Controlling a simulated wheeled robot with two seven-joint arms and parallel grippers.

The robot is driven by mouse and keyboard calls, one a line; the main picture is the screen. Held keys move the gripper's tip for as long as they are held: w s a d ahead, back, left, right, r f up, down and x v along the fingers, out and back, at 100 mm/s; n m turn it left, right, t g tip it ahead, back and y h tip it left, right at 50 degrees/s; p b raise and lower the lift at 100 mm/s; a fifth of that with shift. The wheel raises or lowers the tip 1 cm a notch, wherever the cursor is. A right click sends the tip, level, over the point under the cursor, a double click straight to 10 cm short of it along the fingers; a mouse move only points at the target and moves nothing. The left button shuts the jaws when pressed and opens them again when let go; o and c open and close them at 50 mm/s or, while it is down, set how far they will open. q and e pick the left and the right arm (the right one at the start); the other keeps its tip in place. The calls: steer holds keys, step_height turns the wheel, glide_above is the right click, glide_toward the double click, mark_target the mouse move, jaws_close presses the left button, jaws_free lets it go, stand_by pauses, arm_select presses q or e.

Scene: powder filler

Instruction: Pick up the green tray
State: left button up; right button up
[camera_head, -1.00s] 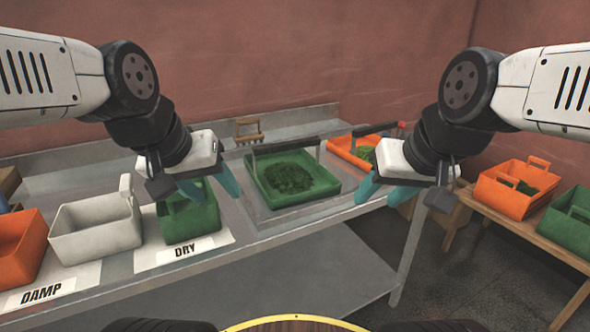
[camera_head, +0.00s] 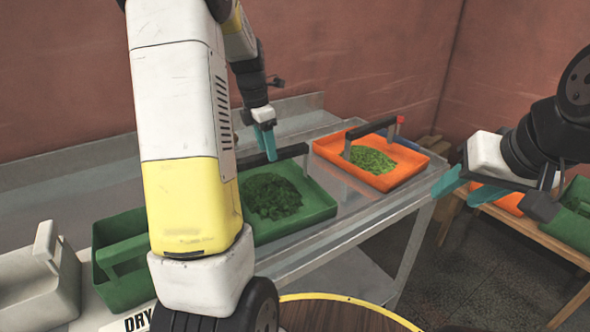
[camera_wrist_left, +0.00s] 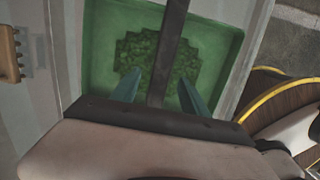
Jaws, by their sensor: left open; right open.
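The green tray (camera_head: 318,211) holds dark green chopped matter and stands on the metal table, with a dark bar handle (camera_head: 288,154) across it. Its left part is hidden behind my left arm. My left gripper (camera_head: 265,142) is open above the tray's far side, near the handle. In the left wrist view, the green tray (camera_wrist_left: 222,40) lies below, and its dark handle (camera_wrist_left: 172,40) runs between the open fingertips (camera_wrist_left: 160,92). I cannot tell how far the fingers are above the handle. My right gripper (camera_head: 462,188) is open and empty at the right, away from the tray.
An orange tray (camera_head: 412,172) with brighter green matter stands right of the green tray. A green bin (camera_head: 112,285) by the DRY label and a white bin (camera_head: 35,290) stand left. A wooden bench (camera_head: 480,232) with bins is at the right.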

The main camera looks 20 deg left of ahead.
arm_select(q)
steer(key=f, duration=0.7)
steer(key=shift+w+d, duration=0.25)
jaws_close()
stand_by(1.1)
